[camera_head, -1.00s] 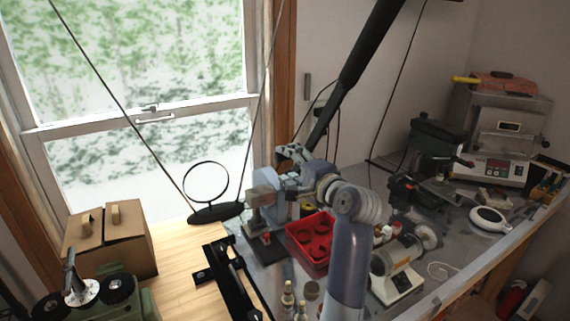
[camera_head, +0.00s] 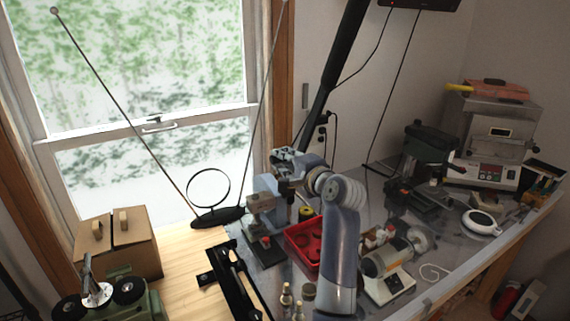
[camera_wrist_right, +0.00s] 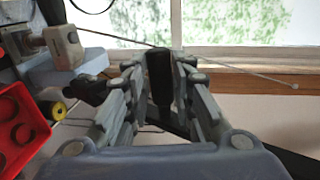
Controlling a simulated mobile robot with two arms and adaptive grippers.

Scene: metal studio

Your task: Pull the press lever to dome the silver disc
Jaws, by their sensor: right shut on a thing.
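The press (camera_head: 262,203) stands on the bench left of centre in the head view, with a blue-grey body, a pale head block and a dark base. Its head block (camera_wrist_right: 62,47) also shows at the upper left of the wrist view. My right gripper (camera_head: 285,154) is above and right of the press head. In the wrist view, my right gripper (camera_wrist_right: 158,62) is shut on the black press lever (camera_wrist_right: 158,78), which stands between its fingers. I cannot make out the silver disc. My left gripper is not in view.
A red tray (camera_head: 290,235) sits right of the press. A bench grinder (camera_head: 388,265) and small bottles (camera_head: 286,296) stand near the front. A black hoop stand (camera_head: 216,214) is behind to the left. A black rail tool (camera_head: 236,280) lies in front.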

